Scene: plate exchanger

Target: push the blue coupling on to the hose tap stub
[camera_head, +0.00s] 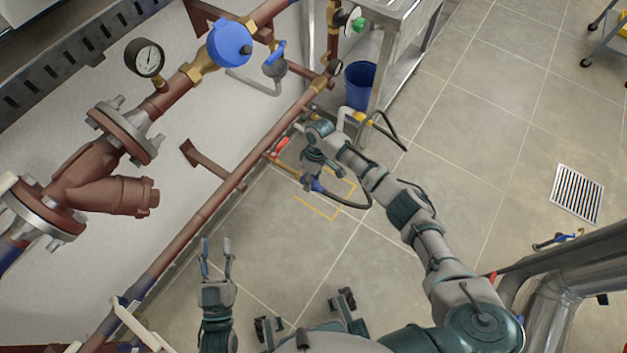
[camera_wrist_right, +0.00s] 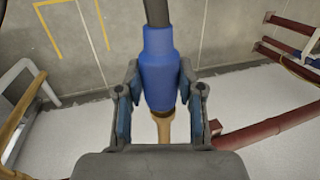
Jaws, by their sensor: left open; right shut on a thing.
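The blue coupling (camera_head: 318,186) is at the end of a dark hose, low beside the wall pipes. In the right wrist view, the coupling (camera_wrist_right: 160,65) sits between the two fingers of my right gripper (camera_wrist_right: 160,100), which is shut on it. The hose (camera_wrist_right: 155,12) leaves its far end. The tan brass stub (camera_wrist_right: 163,128) shows at its near end, in line with it; how far the two overlap I cannot tell. In the head view the brass tap piece (camera_head: 288,168) runs up-left from the coupling. My left gripper (camera_head: 216,245) is open and empty.
A red lever (camera_head: 282,143) is beside the tap. A long brown pipe (camera_head: 215,198) runs along the wall. A blue bucket (camera_head: 359,85) stands by a metal table. Yellow floor marks (camera_head: 318,212) lie below the coupling. The tiled floor at right is mostly clear.

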